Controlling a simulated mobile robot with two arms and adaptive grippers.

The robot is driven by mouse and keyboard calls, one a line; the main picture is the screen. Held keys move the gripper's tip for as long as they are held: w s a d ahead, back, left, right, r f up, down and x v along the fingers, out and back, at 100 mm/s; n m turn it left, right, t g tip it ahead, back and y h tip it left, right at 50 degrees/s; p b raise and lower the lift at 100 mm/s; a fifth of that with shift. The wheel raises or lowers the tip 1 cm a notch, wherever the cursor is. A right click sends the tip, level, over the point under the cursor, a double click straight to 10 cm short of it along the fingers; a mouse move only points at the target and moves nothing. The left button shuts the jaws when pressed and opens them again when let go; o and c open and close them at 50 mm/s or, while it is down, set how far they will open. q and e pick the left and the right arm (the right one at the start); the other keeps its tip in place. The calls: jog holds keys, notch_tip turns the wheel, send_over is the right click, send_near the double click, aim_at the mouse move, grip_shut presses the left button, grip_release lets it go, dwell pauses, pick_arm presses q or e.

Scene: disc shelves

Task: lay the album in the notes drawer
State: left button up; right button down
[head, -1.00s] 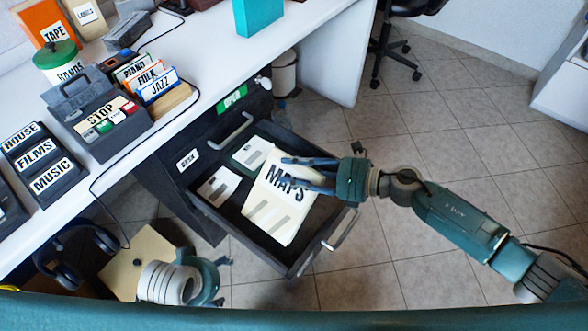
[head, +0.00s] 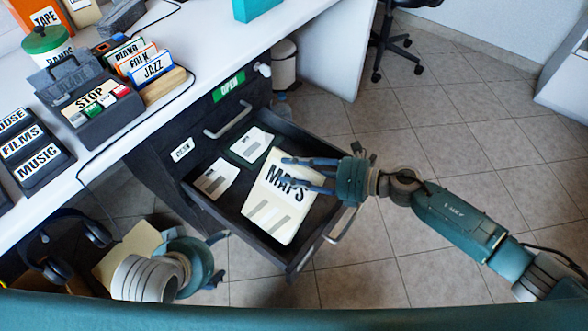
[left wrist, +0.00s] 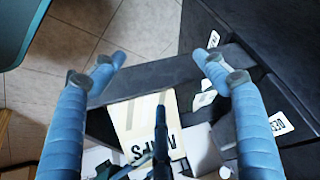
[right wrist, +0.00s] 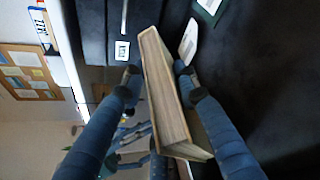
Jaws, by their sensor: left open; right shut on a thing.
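The album, a thick cream book marked MAPS (head: 272,207), is at the open drawer (head: 240,238), over its middle. I cannot tell if it touches the drawer floor. My right gripper (head: 300,174) reaches in from the right and is shut on the album's upper right part. In the right wrist view the album (right wrist: 165,95) stands edge-on between the fingers, page edges showing. My left gripper (head: 220,260) is open and empty, just left of the drawer. The left wrist view shows its spread fingers, with the album (left wrist: 140,120) beyond them.
White cards (head: 217,178) lie in the drawer left of the album. A closed drawer handle (head: 224,119) and a green OPEN sign (head: 228,87) are above. Headphones (head: 66,240) hang under the desk at left. Clear tiled floor lies at right.

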jog(key=shift+f, duration=0.3)
jog(key=shift+f+b, duration=0.8)
jog(key=shift+b, duration=0.1)
pick_arm(q)
jog(key=w+d+r+t+h, duration=0.1)
jog(key=w+d+r+t, duration=0.2)
jog(key=w+r+t, duration=0.3)
jog(key=shift+w+d+r, duration=0.4)
jog(key=shift+w+r, duration=0.45)
jog(key=shift+w, duration=1.55)
pick_arm(e)
jog(key=shift+f, duration=0.3)
jog(key=c, duration=1.2)
grip_release()
jog(key=shift+d, duration=0.1)
